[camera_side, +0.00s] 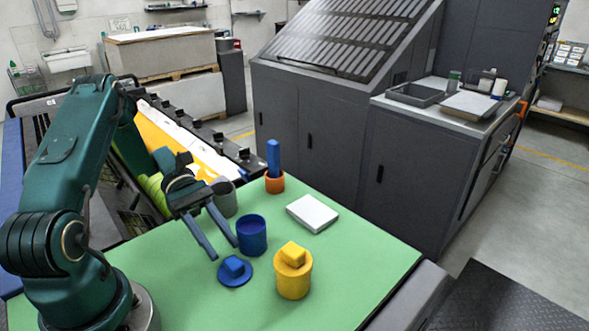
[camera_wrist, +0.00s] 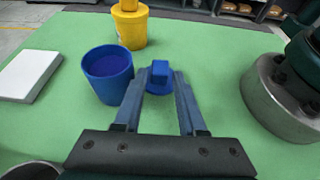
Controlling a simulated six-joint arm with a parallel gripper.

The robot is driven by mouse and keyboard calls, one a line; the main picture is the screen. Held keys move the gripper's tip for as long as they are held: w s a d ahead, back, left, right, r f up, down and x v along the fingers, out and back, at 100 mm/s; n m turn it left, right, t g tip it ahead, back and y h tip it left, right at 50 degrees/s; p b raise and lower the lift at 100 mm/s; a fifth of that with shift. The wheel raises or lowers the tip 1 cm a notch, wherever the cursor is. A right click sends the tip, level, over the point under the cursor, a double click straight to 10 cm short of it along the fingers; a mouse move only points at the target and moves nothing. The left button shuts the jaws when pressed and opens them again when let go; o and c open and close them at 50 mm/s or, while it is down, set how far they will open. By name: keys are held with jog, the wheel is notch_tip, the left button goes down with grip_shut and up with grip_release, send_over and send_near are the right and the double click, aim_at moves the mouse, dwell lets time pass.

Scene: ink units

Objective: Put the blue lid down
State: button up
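The blue lid (camera_side: 235,274), a round disc with a block-shaped knob, lies flat on the green mat (camera_side: 345,285) in the side view. It also shows past my fingertips in the wrist view (camera_wrist: 160,76). In the wrist view, the knob shows between the ends of the fingers (camera_wrist: 158,95). The blue cup (camera_side: 252,238) stands upright and uncovered beside the lid, with a dark blue inside in the wrist view (camera_wrist: 107,75).
A yellow pot (camera_side: 293,281) with a yellow lid (camera_side: 293,256) stands right of the blue lid. The mat's right front is clear.

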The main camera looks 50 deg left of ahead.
aim_at(233, 261)
jog(key=shift+x, duration=3.25)
grip_shut()
